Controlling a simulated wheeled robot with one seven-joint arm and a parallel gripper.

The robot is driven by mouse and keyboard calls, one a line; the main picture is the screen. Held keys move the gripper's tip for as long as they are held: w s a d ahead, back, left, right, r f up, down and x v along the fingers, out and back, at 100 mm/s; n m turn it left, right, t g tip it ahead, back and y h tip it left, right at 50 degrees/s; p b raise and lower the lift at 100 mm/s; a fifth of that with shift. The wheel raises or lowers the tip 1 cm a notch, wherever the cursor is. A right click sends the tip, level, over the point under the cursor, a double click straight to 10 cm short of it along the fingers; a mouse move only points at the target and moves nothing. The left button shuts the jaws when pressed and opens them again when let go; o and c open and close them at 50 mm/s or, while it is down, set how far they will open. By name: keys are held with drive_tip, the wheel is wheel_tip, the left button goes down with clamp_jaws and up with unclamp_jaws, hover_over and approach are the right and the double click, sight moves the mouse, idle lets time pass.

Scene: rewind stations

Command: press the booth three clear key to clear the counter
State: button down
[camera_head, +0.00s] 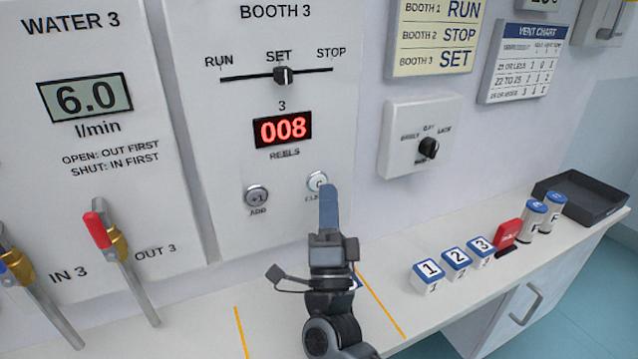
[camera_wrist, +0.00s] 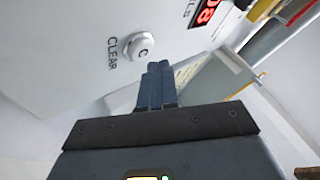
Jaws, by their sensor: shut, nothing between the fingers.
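The round white clear key (camera_head: 318,181) is below the counter, partly covered by my gripper in the head view.
The add key (camera_head: 257,196) is left of the clear key. The slider knob (camera_head: 283,75) stands at SET. Numbered blocks (camera_head: 456,261), a red object (camera_head: 507,233) and a black tray (camera_head: 578,196) are on the counter at right. Tap levers (camera_head: 98,230) stick out at left.

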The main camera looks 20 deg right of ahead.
drive_tip(key=shift+w, duration=0.1)
drive_tip(key=shift+w+b, duration=0.35)
drive_tip(key=shift+w, duration=0.35)
idle(0.9)
drive_tip(key=shift+s, duration=0.8)
drive_tip(key=s, duration=0.5)
idle(0.5)
idle(0.7)
